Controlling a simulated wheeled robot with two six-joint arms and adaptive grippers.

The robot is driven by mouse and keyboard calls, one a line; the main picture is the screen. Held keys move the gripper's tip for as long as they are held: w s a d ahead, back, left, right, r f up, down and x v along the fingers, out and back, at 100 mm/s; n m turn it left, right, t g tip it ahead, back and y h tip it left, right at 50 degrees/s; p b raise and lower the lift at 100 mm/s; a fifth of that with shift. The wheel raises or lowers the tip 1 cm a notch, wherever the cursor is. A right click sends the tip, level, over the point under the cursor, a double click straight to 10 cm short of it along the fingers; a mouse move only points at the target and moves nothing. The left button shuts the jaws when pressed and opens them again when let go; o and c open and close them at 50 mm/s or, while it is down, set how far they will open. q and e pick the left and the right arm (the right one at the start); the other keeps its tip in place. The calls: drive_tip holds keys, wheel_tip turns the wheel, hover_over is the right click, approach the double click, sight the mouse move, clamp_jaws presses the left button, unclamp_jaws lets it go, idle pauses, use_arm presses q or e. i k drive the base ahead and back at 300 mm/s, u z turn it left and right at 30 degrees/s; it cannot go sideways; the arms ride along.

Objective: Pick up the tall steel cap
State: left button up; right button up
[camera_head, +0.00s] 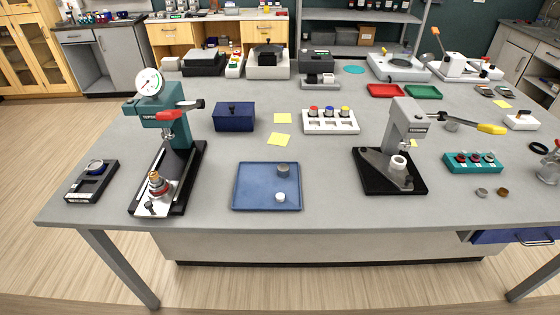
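No object here can be told for certain as the tall steel cap. A dark grey round piece (283,170) sits at the back of the blue tray (250,190), with a small white piece (280,197) in front of it. A small grey cap-like piece (482,192) lies at the right of the table beside a brown one (503,192). Neither of my grippers is in view.
A green press (163,130) with a gauge stands at the left, and a grey press (405,130) at the right. A blue box (234,117), a white rack (331,121) and a teal rack (474,162) stand around. The table between tray and grey press is clear.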

sight(282, 169)
drive_tip(key=z, duration=2.35)
drive_tip(key=i, duration=1.4)
drive_tip(key=u, duration=2.9)
